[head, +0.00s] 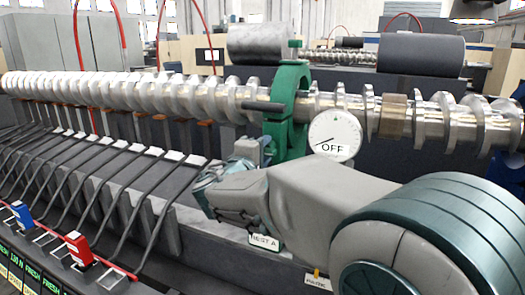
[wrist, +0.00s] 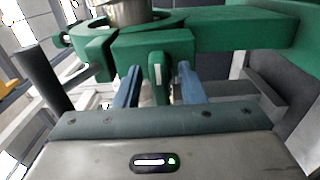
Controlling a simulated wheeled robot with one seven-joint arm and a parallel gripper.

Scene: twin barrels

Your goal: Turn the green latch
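The green latch (wrist: 156,72) is a short green tab with a pale stripe, in the middle of the wrist view. It sits at the front of a green clamp (wrist: 150,45). My gripper (wrist: 158,78) has its two blue fingers apart, one on each side of the latch, with a visible gap on both sides. In the head view the green clamp (head: 289,105) rings the long metal screw shaft (head: 205,97). My gripper (head: 246,152) is just below and left of the clamp there. I cannot make out the latch in the head view.
A round white gauge (head: 335,133) reading OFF stands right of the clamp. Dark grey rollers (head: 421,54) lie behind the shaft. Rows of dark levers, a blue switch (head: 22,213) and a red switch (head: 78,247) are at the left. A dark bar (wrist: 42,78) stands left of my gripper.

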